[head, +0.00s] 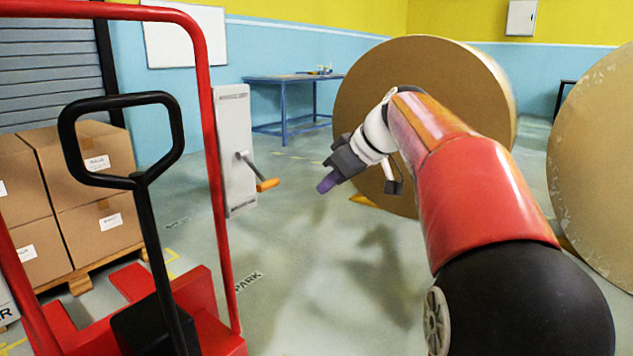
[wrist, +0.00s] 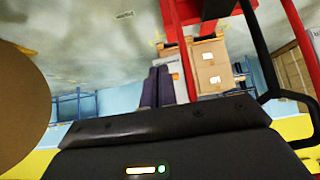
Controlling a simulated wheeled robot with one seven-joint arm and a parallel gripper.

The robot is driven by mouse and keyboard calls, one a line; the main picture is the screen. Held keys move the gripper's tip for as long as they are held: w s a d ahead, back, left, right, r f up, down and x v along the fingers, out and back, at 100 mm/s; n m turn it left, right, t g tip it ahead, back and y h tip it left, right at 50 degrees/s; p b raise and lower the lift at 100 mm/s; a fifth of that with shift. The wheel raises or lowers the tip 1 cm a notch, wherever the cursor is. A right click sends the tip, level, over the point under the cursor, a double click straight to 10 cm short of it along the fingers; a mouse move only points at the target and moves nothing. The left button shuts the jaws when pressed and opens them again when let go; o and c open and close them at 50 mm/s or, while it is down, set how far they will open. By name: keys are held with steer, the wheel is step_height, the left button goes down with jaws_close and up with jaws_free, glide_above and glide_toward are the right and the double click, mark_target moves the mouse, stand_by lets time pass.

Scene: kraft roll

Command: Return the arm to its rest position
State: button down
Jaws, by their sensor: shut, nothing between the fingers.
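My arm reaches forward from the lower right of the head view, raised above the floor. My gripper (head: 327,184) is at its far end, pointing down and to the left, with purple fingers. It is in front of the large kraft roll (head: 455,85) in the picture and to the right of the grey crank post. In the wrist view the gripper (wrist: 158,82) shows two purple fingers close together, shut with nothing held. The picture there is turned upside down. No contact between the gripper and other things shows.
A red pallet truck (head: 215,170) with a black handle stands close at left. Boxes (head: 95,165) sit on a pallet behind it. A grey post (head: 235,150) has an orange-handled crank (head: 267,184). A second roll (head: 600,160) is at right. A blue table (head: 285,80) stands behind. The middle floor is clear.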

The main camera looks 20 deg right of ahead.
steer(key=s+a+f+m+g+h+p, duration=0.1)
steer(key=s+a+m+p, duration=0.15)
steer(key=s, duration=0.45)
steer(key=s+a+f+m+h+p, duration=0.1)
steer(key=s+a+h+p, duration=0.2)
steer(key=s, duration=0.4)
steer(key=s+f+m+h+p, duration=0.1)
steer(key=s+f+m+p, duration=0.2)
steer(key=s+f, duration=0.4)
steer(key=s+p, duration=0.1)
steer(key=s, duration=0.5)
steer(key=shift+s+a+f+m+p, duration=0.2)
steer(key=shift+s+a+m+p, duration=0.05)
steer(key=shift+m+p, duration=0.1)
